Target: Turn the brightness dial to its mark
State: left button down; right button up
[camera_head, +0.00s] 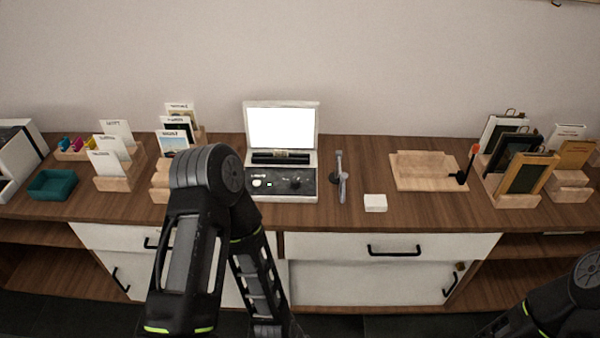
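A device with a raised, brightly lit white screen (281,128) stands at the middle of the wooden counter. Its dark control panel (275,190) faces me at the front edge. A dark round dial (295,182) sits on the panel's right part, and a pale round spot (257,183) on its left part. The labels and any mark are too small to read, so I cannot tell where the dial points. My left arm bends up in front of the counter, left of the device, but its gripper is out of sight. My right arm shows only at the lower right corner, its gripper unseen.
A wooden board (425,172) and card holders (520,175) are farther right. Card holders and a teal tray (52,185) are left. Drawers (390,247) lie below.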

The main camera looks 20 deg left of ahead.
aim_at(295, 182)
jog(key=i+l, duration=0.15)
jog(key=i, duration=0.25)
jog(key=i+l, duration=0.15)
jog(key=i, duration=0.2)
jog(key=u, duration=2.5)
